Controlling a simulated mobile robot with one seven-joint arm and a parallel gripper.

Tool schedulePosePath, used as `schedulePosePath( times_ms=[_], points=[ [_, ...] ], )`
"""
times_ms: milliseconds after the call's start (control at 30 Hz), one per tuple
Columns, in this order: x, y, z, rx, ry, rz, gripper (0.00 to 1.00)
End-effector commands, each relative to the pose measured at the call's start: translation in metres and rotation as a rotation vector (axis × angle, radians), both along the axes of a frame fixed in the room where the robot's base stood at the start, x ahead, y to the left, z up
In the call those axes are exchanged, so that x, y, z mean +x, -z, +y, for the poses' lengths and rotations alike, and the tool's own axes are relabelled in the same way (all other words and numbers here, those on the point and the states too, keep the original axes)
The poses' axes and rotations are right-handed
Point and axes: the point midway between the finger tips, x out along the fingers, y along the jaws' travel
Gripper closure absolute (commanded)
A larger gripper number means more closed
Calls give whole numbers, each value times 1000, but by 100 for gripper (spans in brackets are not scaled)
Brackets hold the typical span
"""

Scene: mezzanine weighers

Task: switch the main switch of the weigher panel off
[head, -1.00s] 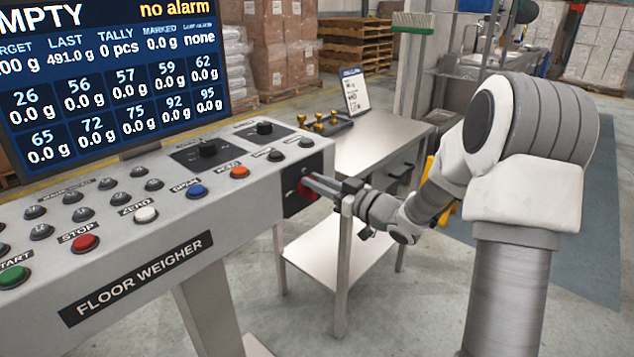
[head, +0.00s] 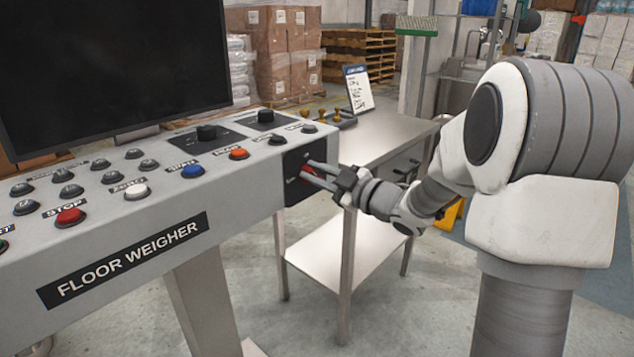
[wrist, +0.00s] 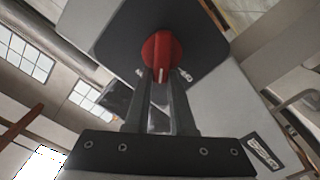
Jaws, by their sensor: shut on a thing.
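The weigher panel (head: 250,188), labelled FLOOR WEIGHER, fills the left of the head view. The main switch (wrist: 160,48) is a red rotary knob on a dark plate (head: 292,190) on the panel's right end face. In the wrist view the knob's white mark points down toward the gripper, with small labels on both sides, too small to read. My gripper (wrist: 161,78) is shut on the knob, one finger at each side; in the head view the fingers partly hide it. The panel's screen (head: 110,65) is black.
The panel top carries several buttons, including a red STOP button (head: 70,216), and two black rotary knobs.

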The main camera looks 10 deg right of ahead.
Motion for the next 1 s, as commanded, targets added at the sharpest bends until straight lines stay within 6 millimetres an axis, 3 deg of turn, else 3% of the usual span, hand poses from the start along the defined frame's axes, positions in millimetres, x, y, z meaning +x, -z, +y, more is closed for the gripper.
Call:
schedulePosePath(
  times_ms=[600, 1000],
  points=[
    [-5, 13, 7, -465, -1, -335, 100],
    [-6, 19, 7, -673, 0, -487, 100]
  ],
)
